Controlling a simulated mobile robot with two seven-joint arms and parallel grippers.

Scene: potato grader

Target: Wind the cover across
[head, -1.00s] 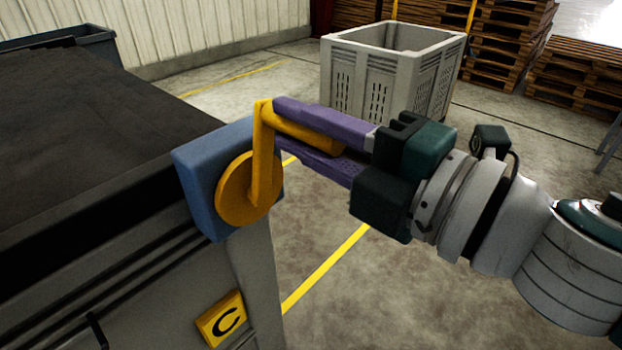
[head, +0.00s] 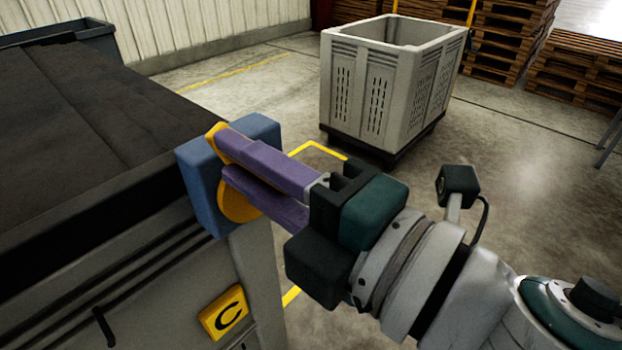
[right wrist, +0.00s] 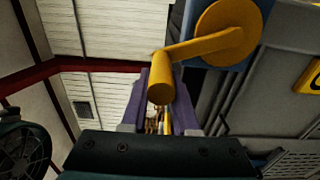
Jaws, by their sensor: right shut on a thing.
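A dark cover (head: 90,110) lies over the grey box at the left. A blue gearbox (head: 203,190) sits at the box's near corner, with a yellow crank hub (head: 237,207) on its face. The crank arm slants up and left from the hub, mostly behind my fingers. My right gripper (head: 225,160), with purple fingers, is shut on the crank handle. In the right wrist view the yellow handle (right wrist: 160,88) lies between the fingers, and the crank arm (right wrist: 195,48) runs to the hub. My left gripper is not in view.
A yellow tag with a C (head: 224,312) is on the box's side. A grey slotted crate (head: 370,95) stands on the floor behind my right arm. Stacked pallets (head: 505,50) are at the back right. The floor between is clear.

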